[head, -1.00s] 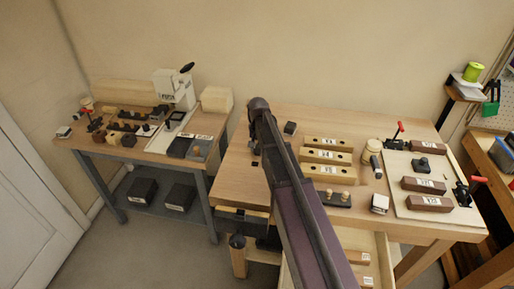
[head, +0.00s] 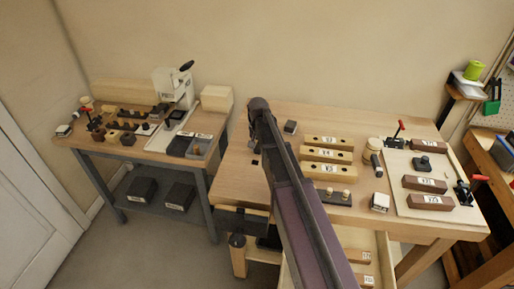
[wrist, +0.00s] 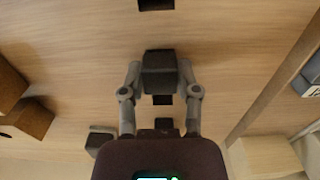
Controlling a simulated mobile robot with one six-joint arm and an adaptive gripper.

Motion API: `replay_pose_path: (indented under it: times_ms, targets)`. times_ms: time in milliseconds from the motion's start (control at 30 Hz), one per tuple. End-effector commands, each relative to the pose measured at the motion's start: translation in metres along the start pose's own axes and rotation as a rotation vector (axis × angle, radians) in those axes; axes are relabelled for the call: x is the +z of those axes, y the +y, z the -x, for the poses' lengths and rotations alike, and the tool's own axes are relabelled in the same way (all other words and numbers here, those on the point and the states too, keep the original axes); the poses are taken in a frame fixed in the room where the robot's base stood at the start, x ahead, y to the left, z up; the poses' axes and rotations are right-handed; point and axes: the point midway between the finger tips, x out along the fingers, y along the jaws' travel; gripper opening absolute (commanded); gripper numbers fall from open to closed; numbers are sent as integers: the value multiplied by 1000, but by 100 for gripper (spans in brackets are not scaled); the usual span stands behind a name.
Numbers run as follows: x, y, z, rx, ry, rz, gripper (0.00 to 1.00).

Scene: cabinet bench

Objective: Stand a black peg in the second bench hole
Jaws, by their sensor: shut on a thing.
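In the wrist view my gripper (wrist: 160,80) is shut on a black, square-sided peg (wrist: 160,62), held between its two grey fingers above the wooden bench top. Dark square holes lie in the bench in line with the peg: one hole (wrist: 163,99) just below it in the picture, and another (wrist: 164,123) closer to the gripper body. I cannot tell whether the peg's lower end touches the bench or is in a hole. In the head view the bench (head: 232,180) shows a dark hole (head: 255,162) near its left end; my arm largely hides the gripper there.
Brown blocks (wrist: 28,118) lie at the left in the wrist view. The bench edge (wrist: 265,90) runs down the right, with a pale block (wrist: 265,156) beyond it. In the head view three pale hole blocks (head: 325,155) and a dark tray with pegs (head: 333,198) stand right of my arm.

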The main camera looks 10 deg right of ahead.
Motion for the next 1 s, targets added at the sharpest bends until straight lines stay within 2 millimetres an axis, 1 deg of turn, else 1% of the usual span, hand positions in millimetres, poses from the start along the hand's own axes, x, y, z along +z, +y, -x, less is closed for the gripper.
replay_pose_path:
  times_ms: [433, 467, 500, 567, 600, 867, 900, 933, 1000]
  targets:
    - [0, 0, -5, 0, 0, 0, 0]
    - [0, 0, -5, 0, 0, 0, 48]
    - [0, 0, -5, 0, 0, 0, 60]
    - [0, 0, -5, 0, 0, 0, 78]
    - [0, 0, -5, 0, 0, 0, 82]
    - [0, 0, -5, 0, 0, 0, 82]
    - [0, 0, -5, 0, 0, 0, 85]
    - [0, 0, -5, 0, 0, 0, 93]
    - [0, 0, -5, 0, 0, 0, 93]
